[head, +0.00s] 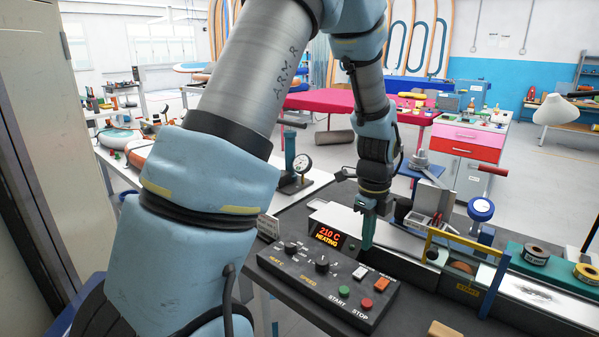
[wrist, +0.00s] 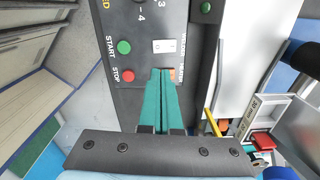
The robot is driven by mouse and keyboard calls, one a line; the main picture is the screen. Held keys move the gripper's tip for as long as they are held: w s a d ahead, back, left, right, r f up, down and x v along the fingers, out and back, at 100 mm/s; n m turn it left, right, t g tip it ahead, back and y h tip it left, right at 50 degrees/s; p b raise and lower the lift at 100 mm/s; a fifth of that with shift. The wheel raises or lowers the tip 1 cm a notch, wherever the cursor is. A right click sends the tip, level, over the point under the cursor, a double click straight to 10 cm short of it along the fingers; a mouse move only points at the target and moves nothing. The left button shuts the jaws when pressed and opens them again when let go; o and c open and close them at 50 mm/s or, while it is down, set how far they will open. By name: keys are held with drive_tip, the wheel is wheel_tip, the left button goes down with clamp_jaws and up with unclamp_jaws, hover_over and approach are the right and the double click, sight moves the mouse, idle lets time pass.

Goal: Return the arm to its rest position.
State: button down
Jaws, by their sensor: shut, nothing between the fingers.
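My arm (head: 240,75) reaches up and over from the left in the head view, then bends down on the far side of a dark control panel (head: 318,292). My gripper (head: 369,236) points down at the panel's back edge in that view. In the wrist view my gripper (wrist: 161,74) has its two green fingers together, with nothing between them. The fingertips overlap the panel beside a white rocker switch (wrist: 164,46) and partly cover an orange switch (wrist: 173,75). I cannot tell whether they touch it.
The panel's display (head: 328,237) reads "210 C HEATING". Start (head: 344,291) and stop (head: 367,304) buttons sit at its front. Another gauge pump (head: 302,164) stands behind left. A pink table (head: 318,101) is farther back.

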drive_tip(key=s+a+r+n, duration=0.1)
drive_tip(key=a+r+n, duration=0.1)
drive_tip(key=a+n, duration=0.6)
drive_tip(key=s+a+r+n+t, duration=0.1)
drive_tip(key=s+a+r+n, duration=0.1)
drive_tip(key=a+n, duration=0.6)
drive_tip(key=s+a+r+n, duration=0.2)
drive_tip(key=a+n, duration=0.7)
drive_tip(key=n, duration=0.1)
drive_tip(key=shift+s+r+n, duration=0.2)
drive_tip(key=shift+s+n, duration=0.05)
drive_tip(key=shift+n, duration=0.15)
drive_tip(key=c, duration=1.6)
unclamp_jaws()
